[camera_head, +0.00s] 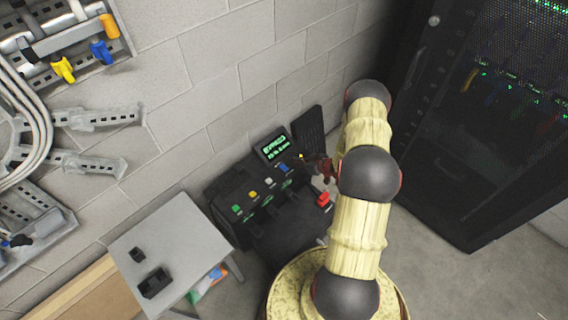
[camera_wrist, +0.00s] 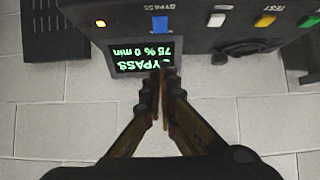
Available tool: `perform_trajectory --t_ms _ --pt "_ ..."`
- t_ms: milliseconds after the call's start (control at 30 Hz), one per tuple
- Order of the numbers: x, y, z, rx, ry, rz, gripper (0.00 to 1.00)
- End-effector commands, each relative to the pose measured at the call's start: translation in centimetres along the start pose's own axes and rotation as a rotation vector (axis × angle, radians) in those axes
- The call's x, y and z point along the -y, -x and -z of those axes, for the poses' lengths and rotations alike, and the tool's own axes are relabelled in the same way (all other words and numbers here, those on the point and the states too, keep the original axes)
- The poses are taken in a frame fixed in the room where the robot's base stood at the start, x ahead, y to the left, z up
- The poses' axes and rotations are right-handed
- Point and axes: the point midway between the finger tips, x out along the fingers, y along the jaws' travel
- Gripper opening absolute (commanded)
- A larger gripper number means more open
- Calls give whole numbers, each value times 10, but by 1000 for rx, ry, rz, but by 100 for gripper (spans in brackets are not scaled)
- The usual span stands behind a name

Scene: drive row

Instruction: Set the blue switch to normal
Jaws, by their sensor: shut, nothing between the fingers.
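The blue switch (camera_wrist: 160,26) is on the dark control panel (camera_wrist: 130,36), beside a label reading BYPASS, upside down in the wrist view. It also shows in the head view (camera_head: 283,168). I cannot tell which way its lever is set from its shape. The lit display (camera_wrist: 118,56) on the panel reads BYPASS, 75 % and 0 min. My gripper (camera_wrist: 163,72) is shut and empty, its tips overlapping the display in the wrist view, apart from the blue switch. In the head view my arm partly hides the gripper.
White (camera_wrist: 217,20), yellow (camera_wrist: 264,20) and green (camera_wrist: 310,22) switches line the panel beside the blue one. An amber light (camera_wrist: 100,23) glows nearby. A red part (camera_head: 324,199) sits at the panel's right. A grey table (camera_head: 185,235) stands left, a black rack (camera_head: 490,120) right.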

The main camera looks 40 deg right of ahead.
Motion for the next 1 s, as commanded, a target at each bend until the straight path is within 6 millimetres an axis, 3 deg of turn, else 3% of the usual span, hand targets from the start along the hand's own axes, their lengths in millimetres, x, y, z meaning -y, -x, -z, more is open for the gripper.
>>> perform_trajectory --t_ms 167,633,800,1000 --pt "0 -15 -1 0 1 1 0" --pt "1 -104 -2 0 2 1 0" --pt "1 -120 -21 1 -1 1 0" --pt "0 -128 -28 -1 1 0 0"
